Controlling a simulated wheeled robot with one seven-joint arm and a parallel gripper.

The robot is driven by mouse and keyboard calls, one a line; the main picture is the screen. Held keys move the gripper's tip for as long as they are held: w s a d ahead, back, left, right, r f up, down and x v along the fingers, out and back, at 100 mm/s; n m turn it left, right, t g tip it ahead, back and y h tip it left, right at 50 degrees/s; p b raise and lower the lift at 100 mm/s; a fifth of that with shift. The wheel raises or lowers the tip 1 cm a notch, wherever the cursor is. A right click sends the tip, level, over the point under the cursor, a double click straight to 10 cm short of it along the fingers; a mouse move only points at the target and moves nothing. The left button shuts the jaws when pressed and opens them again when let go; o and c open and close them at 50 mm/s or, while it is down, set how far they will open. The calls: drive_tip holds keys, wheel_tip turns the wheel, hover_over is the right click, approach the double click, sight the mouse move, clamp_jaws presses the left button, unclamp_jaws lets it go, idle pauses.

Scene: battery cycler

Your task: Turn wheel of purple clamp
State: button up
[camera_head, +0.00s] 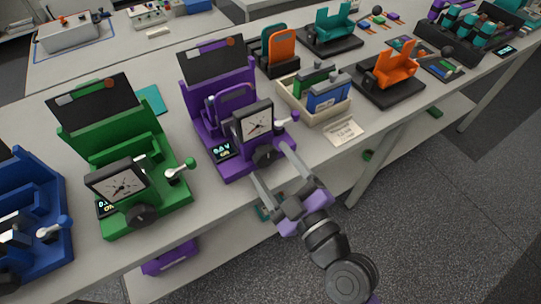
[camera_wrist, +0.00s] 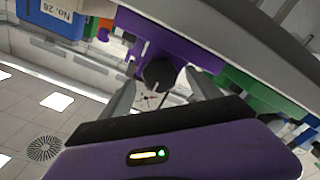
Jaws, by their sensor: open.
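The purple clamp (camera_head: 203,131) stands on the bench between the green station and a cream bin. Its front carries a dial gauge, a small lit display and a dark round wheel (camera_head: 267,155) low on the front. In the wrist view the wheel (camera_wrist: 159,73) shows as a black knob under the purple body (camera_wrist: 165,40). My gripper (camera_head: 272,165) is open at the bench's front edge, its fingers to either side of the wheel. In the wrist view the fingers (camera_wrist: 162,92) also flank the wheel. Whether they touch it I cannot tell.
A green station (camera_head: 165,192) with its own gauge and lever stands to the left, and a blue one (camera_head: 48,190) beyond it. The cream bin (camera_head: 322,120) and an orange holder (camera_head: 398,72) are to the right. A lower shelf (camera_head: 225,240) runs under the bench.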

drive_tip(key=shift+x, duration=0.85)
drive_tip(key=c, duration=1.4)
drive_tip(key=shift+o, duration=0.2)
